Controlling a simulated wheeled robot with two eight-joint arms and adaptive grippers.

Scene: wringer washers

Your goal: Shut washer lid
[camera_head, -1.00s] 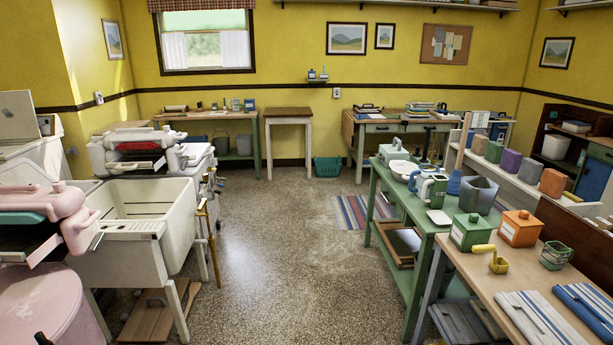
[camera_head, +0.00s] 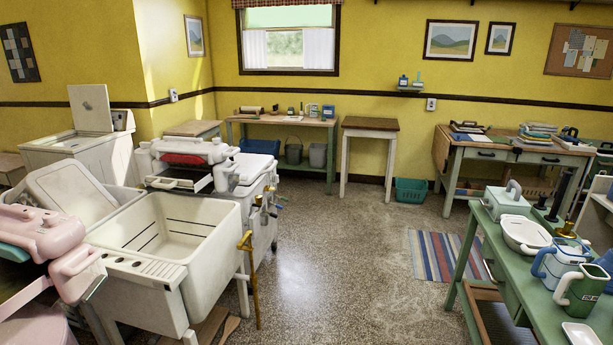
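A white top-loading washer (camera_head: 85,147) stands at the left, by the yellow wall corner. Its lid (camera_head: 91,108) is raised and stands nearly upright. Part of the washer's front is hidden behind the tubs nearer to me. A white wringer washer (camera_head: 262,190) stands in the middle left, with a wringer (camera_head: 185,152) on top. A pink wringer (camera_head: 45,235) is at the near left edge, over a pink body that is mostly cut off. Neither of my grippers is in view.
A white double sink (camera_head: 180,240) on legs stands at the near left, between me and the open-lidded washer. A green table (camera_head: 510,270) with jugs is at the right. The speckled floor (camera_head: 345,260) between them is clear, with a striped rug (camera_head: 445,255) farther right.

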